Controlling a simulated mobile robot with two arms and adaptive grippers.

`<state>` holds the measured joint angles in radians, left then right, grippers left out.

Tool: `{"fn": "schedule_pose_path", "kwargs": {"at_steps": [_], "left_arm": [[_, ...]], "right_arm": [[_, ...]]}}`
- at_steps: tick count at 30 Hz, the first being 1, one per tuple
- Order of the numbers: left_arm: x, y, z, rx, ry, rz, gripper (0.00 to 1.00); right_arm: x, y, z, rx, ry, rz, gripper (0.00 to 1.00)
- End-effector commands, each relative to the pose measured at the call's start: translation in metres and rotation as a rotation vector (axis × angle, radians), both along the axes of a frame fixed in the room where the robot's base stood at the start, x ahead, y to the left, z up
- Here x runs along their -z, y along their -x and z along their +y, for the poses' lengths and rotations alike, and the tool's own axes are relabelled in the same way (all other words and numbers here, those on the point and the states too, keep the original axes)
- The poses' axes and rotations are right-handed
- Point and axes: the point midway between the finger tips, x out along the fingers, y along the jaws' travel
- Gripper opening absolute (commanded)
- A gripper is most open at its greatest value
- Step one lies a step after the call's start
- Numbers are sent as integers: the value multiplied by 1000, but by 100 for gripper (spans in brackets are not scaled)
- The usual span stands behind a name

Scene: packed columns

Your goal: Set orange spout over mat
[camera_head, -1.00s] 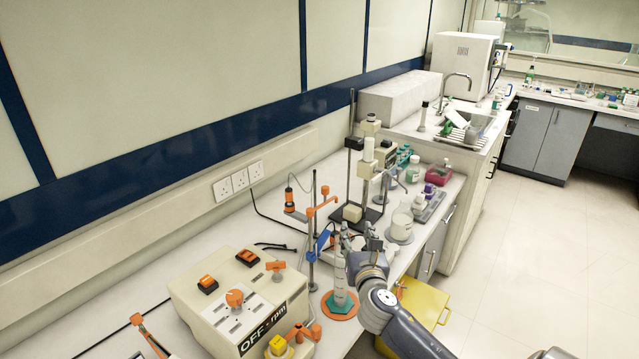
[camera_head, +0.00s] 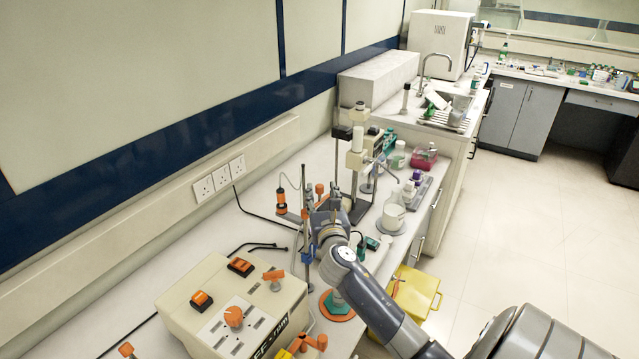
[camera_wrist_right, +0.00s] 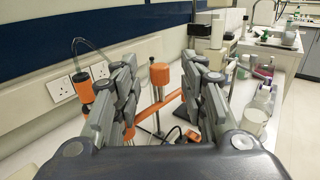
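The orange spout assembly stands on a post (camera_head: 304,225) at the back of the bench. An orange cylinder (camera_head: 281,200) with a clear tube hangs at its left; it also shows in the wrist view (camera_wrist_right: 84,88). My right gripper (camera_head: 328,205) is at the stand. In the wrist view it is open, with an orange-capped upright (camera_wrist_right: 159,74) and an orange crossbar (camera_wrist_right: 158,108) seen between its fingers. Contact cannot be told. The round orange mat (camera_head: 345,317) lies nearer, under a green cylinder base (camera_head: 337,302); my arm hides most above it. My left gripper is out of view.
A beige control box (camera_head: 230,310) with orange knobs fills the front left. A retort stand (camera_head: 356,165) and a white beaker (camera_head: 392,217) stand beyond my gripper. A yellow bin (camera_head: 418,293) is on the floor. The bench's left back strip is mostly clear.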

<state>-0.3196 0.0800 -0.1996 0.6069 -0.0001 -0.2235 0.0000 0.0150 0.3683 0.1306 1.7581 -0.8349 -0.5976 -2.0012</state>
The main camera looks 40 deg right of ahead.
Motion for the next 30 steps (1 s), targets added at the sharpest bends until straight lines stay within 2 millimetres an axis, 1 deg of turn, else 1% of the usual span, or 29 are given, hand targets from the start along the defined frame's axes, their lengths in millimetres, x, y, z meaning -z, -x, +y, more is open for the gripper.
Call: {"fn": "schedule_pose_path", "kwargs": {"at_steps": [1,4,9,11,14,21,26,27,30], "left_arm": [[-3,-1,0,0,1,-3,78],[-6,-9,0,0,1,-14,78],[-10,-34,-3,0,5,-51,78],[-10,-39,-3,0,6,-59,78],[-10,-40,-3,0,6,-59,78],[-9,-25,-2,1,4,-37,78],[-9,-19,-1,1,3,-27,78],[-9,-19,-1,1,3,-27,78],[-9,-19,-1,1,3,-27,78]], "right_arm": [[-2,-8,-5,1,-1,-1,39],[-2,-19,-13,1,-1,-1,39],[0,-32,-22,1,-1,1,39],[0,-34,-24,1,-1,-1,39],[1,-37,-25,0,-1,0,39],[1,-37,-25,-1,-1,0,39],[1,-37,-25,-1,-1,1,3],[1,-37,-25,-1,-1,0,0],[1,-37,-25,-1,-1,1,0]]}}
